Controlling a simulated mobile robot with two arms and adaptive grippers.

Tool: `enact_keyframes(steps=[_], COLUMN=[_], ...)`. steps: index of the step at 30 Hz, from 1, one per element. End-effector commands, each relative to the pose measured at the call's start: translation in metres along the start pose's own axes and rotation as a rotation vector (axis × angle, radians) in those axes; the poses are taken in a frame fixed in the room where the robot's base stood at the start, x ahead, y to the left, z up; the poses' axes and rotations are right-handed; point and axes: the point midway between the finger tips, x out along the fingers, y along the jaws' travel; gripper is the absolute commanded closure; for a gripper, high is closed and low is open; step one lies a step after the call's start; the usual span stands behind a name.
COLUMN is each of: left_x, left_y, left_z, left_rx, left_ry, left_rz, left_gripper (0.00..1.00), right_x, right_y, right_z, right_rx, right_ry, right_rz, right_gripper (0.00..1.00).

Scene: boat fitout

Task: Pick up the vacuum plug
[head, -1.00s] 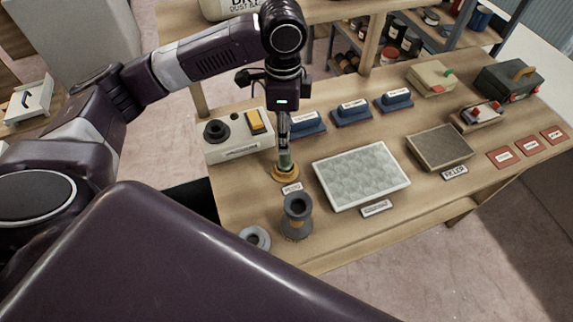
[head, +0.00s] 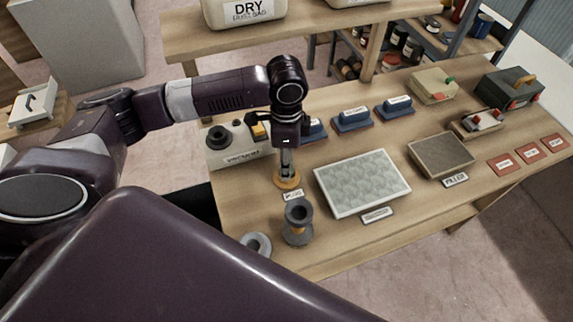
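A small plug with an orange round base (head: 288,180) stands on the bench just behind a label that seems to read "PLUG" (head: 293,195). My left gripper (head: 287,166) points straight down over it, with its fingers at the plug's upper part. The fingers hide the plug's stem, and I cannot tell whether they are closed on it. The base appears to rest on the bench. A white box labelled "vacuum" (head: 243,158), with a dark round port and a yellow switch, stands behind and left. My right gripper is out of view.
A grey spool-like fitting (head: 298,222) and a grey ring (head: 256,244) lie in front of the plug. A framed pale panel (head: 362,183) lies to its right. Blue blocks (head: 352,118) stand behind. Bare bench (head: 335,246) shows at the front.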

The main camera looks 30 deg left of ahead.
Motion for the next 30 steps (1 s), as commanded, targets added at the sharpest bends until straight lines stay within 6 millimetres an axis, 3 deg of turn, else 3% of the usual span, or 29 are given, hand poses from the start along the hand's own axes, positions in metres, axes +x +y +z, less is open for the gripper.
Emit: enact_keyframes(steps=[2,11,23,30], left_x=[0.0,-0.001,-0.003,-0.026], left_y=[0.0,0.0,-0.001,-0.001], left_z=[0.0,0.0,-0.001,-0.001], left_rx=[0.0,0.0,0.0,0.001], left_ry=[0.0,0.0,0.001,0.003], left_rz=[0.0,0.0,-0.001,-0.004], left_gripper=[0.66,0.99,1.0,1.0], right_x=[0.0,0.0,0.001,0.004], right_y=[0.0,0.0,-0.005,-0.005], right_z=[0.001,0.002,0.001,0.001], right_rx=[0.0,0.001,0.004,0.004], right_ry=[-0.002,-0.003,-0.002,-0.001], right_rz=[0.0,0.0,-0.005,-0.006], right_gripper=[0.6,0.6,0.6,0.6])
